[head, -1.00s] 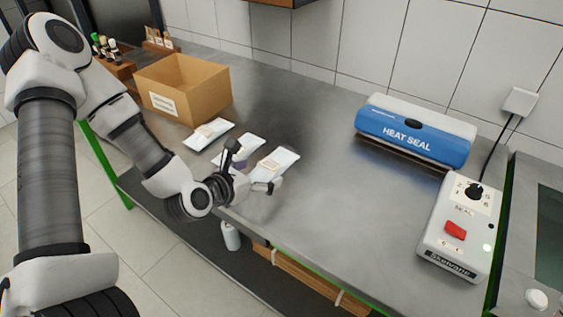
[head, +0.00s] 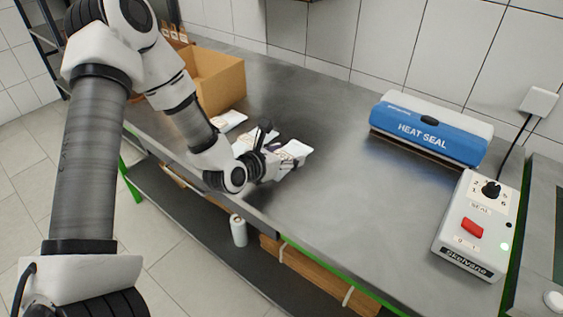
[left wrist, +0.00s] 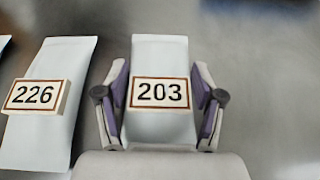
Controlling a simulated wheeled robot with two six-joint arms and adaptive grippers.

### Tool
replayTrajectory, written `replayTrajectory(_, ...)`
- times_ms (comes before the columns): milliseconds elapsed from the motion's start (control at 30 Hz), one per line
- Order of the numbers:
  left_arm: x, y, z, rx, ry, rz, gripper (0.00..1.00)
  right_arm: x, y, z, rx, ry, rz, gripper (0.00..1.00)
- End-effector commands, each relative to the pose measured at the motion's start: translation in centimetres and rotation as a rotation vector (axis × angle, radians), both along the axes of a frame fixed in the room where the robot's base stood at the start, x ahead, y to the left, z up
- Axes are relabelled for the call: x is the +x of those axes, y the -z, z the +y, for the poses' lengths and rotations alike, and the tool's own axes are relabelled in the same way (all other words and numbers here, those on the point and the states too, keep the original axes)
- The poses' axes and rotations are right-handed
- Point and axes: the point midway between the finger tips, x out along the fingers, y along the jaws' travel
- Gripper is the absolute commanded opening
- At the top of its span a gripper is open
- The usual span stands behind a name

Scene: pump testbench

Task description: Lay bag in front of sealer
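Several white bags lie on the grey bench (head: 330,205). The rightmost bag, labelled 203 (left wrist: 161,60), also shows in the head view (head: 296,148). A bag labelled 226 (left wrist: 60,65) lies to its left, and another bag (head: 230,121) lies nearer the box. My left gripper (left wrist: 160,100) is open, with one finger on each side of the 203 bag; narrow gaps seem to remain. In the head view my left gripper (head: 274,155) partly covers the bags. The blue and white heat sealer (head: 425,132) stands at the back right. My right gripper is not in view.
An open cardboard box (head: 218,85) stands behind the bags. A control box (head: 475,228) with a red switch and dial sits at the bench's right. The bench between bags and sealer is clear. A white bottle (head: 238,230) stands on the lower shelf.

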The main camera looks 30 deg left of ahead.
Motion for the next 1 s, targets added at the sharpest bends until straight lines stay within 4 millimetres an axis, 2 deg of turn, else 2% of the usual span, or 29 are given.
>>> replayTrajectory(67,0.0,0.0,0.0,0.000,0.000,0.001,0.25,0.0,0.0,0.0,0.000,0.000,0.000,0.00)
replayTrajectory(100,0.0,0.0,0.0,0.000,0.000,0.000,0.19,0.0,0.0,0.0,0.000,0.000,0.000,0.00)
replayTrajectory(433,0.0,-0.4,0.0,0.000,0.000,0.000,0.19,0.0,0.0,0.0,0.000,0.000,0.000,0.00)
replayTrajectory(567,0.0,-1.6,0.0,-0.001,-0.001,-0.003,0.19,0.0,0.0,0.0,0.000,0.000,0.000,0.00)
replayTrajectory(700,0.0,-3.8,0.0,-0.002,-0.002,-0.005,0.19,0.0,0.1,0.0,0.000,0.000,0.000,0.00)
replayTrajectory(967,-5.6,-3.9,-1.3,-0.007,0.000,0.002,0.19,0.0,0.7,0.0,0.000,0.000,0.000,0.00)
replayTrajectory(1000,-5.4,-4.9,-1.2,0.005,-0.001,0.005,0.19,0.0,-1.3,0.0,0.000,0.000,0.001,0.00)
